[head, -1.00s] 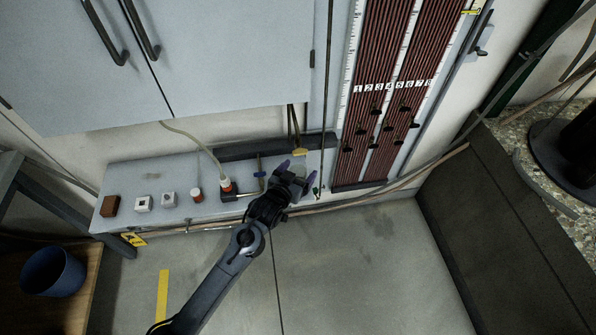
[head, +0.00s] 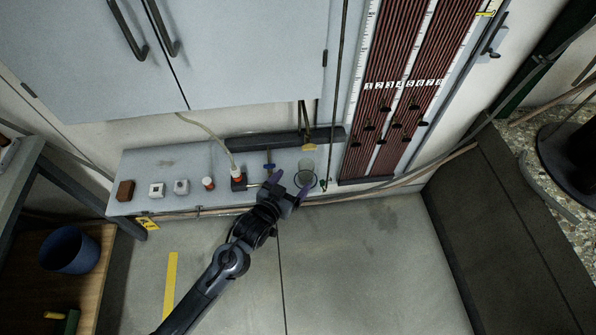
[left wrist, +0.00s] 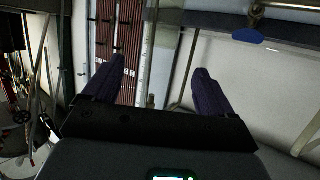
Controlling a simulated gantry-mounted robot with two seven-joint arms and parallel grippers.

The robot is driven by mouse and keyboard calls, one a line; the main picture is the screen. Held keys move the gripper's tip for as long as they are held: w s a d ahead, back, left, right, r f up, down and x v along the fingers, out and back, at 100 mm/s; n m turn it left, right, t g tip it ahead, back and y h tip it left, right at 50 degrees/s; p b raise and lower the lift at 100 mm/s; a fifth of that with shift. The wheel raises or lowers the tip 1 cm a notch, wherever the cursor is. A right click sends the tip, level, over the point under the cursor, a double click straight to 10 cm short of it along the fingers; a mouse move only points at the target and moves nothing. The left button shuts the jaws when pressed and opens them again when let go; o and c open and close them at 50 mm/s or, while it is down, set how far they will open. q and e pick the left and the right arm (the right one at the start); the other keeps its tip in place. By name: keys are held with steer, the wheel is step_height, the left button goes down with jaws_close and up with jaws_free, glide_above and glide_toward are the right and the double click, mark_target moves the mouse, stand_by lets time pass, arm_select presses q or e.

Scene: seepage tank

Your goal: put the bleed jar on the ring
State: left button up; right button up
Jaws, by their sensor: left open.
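A clear glass jar (head: 307,165), which looks like the bleed jar, stands upright at the right end of the grey bench. A thin dark ring outline (head: 305,187) shows around its lower part; I cannot tell whether this is the ring or the jar's own rim, or how they touch. My left gripper (head: 290,186) is open and empty in front of the jar, its right finger overlapping the ring outline in the head view. In the left wrist view, both purple fingers of the left gripper (left wrist: 157,85) are spread wide with nothing held between them. My right gripper is out of view.
A grey cabinet (head: 230,60) hangs above. The floor (head: 350,260) in front is clear.

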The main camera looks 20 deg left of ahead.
arm_select(q)
steer(key=s+a+f+g+y, duration=0.1)
steer(key=s+g, duration=1)
steer(key=s, duration=1.6)
steer(key=shift+a+f+m, duration=0.4)
steer(key=shift+a+f, duration=0.2)
steer(key=shift+f, duration=0.05)
steer(key=shift+w, duration=0.1)
step_height(320, 180, up, 44)
steer(key=p, duration=4.4)
steer(key=shift+r+p, duration=0.15)
steer(key=shift+p, duration=0.2)
